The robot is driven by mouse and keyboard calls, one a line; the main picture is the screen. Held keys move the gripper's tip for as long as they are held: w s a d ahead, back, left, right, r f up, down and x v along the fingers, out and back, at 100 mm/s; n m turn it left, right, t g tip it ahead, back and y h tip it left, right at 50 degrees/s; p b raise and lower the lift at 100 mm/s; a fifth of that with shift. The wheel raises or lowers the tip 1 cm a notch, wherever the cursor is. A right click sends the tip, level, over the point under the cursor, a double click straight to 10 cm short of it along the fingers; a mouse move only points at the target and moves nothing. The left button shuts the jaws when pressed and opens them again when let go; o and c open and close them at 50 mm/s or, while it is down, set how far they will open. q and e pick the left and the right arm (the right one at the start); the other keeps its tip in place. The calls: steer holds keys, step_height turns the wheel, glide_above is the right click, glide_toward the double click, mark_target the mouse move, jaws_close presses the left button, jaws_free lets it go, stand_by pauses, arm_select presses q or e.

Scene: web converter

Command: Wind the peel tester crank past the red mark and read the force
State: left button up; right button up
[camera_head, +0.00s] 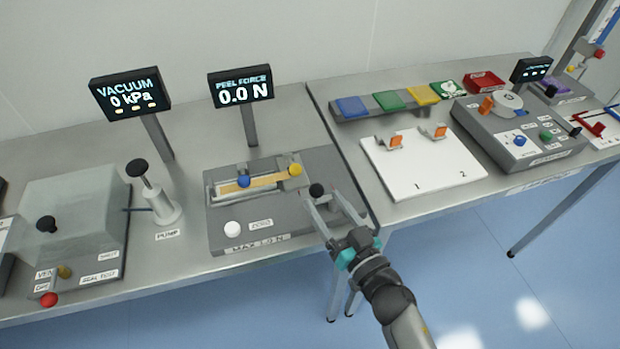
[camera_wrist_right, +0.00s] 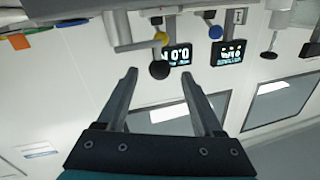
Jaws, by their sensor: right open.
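The peel tester (camera_head: 285,221) is a grey base with a tan strip, a blue knob (camera_head: 244,180) and a yellow knob (camera_head: 295,169). Its display (camera_head: 240,88) reads PEEL FORCE 0.0 N. The black crank knob (camera_head: 316,190) is at the tester's right side. My right gripper (camera_head: 323,196) is open at this knob. In the right wrist view the black knob (camera_wrist_right: 159,70) shows between and just beyond the open fingertips (camera_wrist_right: 158,73); I cannot tell whether they touch it. I cannot make out the red mark. My left gripper is not in view.
A white round button (camera_head: 232,229) sits on the tester's front left. The pump (camera_head: 162,208) and vacuum display (camera_head: 130,93) stand to the left. A white board (camera_head: 425,172) with two orange-faced clips lies to the right. Bare steel table (camera_head: 185,257) shows between pump and tester.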

steer(key=x, duration=0.7)
steer(key=shift+w+a+f+b, duration=0.1)
steer(key=shift+w+b, duration=0.05)
steer(key=shift+b, duration=0.25)
jaws_close()
